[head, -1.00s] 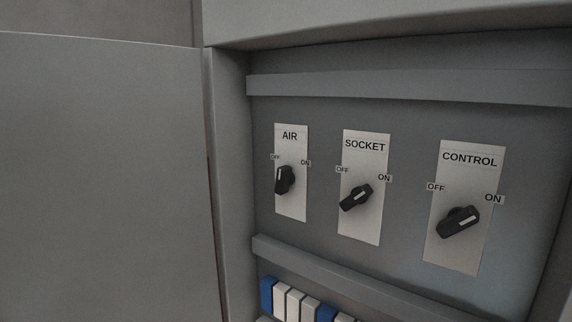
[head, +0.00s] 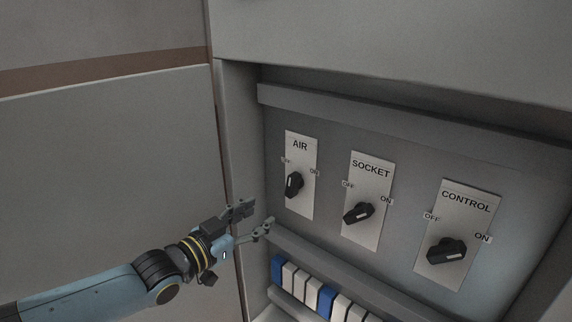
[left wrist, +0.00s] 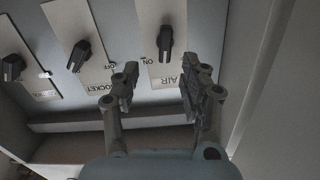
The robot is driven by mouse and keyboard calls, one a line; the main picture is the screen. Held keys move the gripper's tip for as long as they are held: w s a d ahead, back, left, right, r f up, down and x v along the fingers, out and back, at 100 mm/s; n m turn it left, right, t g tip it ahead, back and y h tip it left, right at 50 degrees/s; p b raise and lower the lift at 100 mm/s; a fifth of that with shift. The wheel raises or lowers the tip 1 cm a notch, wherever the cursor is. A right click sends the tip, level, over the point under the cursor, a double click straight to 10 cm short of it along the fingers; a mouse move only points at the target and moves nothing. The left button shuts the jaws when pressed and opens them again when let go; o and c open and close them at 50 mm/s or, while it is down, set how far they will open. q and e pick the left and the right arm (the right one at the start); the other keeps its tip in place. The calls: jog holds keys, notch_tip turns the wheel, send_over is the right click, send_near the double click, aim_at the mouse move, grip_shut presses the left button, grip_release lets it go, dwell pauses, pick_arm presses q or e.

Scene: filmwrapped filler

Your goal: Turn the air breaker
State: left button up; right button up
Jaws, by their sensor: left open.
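The AIR breaker knob (head: 294,184) is black, on a white plate labelled AIR (head: 302,200) with OFF at its upper left and ON at its upper right. The knob stands nearly upright, leaning slightly to the right at its top. My left gripper (head: 257,220) is open and empty, in front of the cabinet, below and left of the AIR knob and apart from it. In the left wrist view the plate is upside down and the AIR knob (left wrist: 165,42) shows beyond the open fingers (left wrist: 155,92). My right gripper is not in view.
The SOCKET knob (head: 359,213) and CONTROL knob (head: 447,251) sit to the right on their own plates. A ledge (head: 330,262) runs below the plates, above a row of blue and white blocks (head: 325,301). The cabinet door (head: 110,170) stands at the left.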

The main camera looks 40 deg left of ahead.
aim_at(289, 186)
pick_arm(q)
jog(key=shift+t, duration=0.3)
jog(key=w, duration=0.2)
jog(key=w+b, duration=0.1)
jog(key=w, duration=0.1)
jog(key=w+r+b, duration=0.1)
jog(key=w, duration=0.1)
jog(key=shift+w+a+r, duration=0.1)
jog(key=shift+w, duration=0.25)
jog(key=shift+w+r+b, duration=0.15)
jog(key=shift+w+b, duration=0.15)
jog(key=shift+w, duration=1.9)
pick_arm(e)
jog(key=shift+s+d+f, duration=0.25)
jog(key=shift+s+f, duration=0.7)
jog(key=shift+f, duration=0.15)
pick_arm(q)
jog(key=shift+c, duration=0.2)
grip_shut()
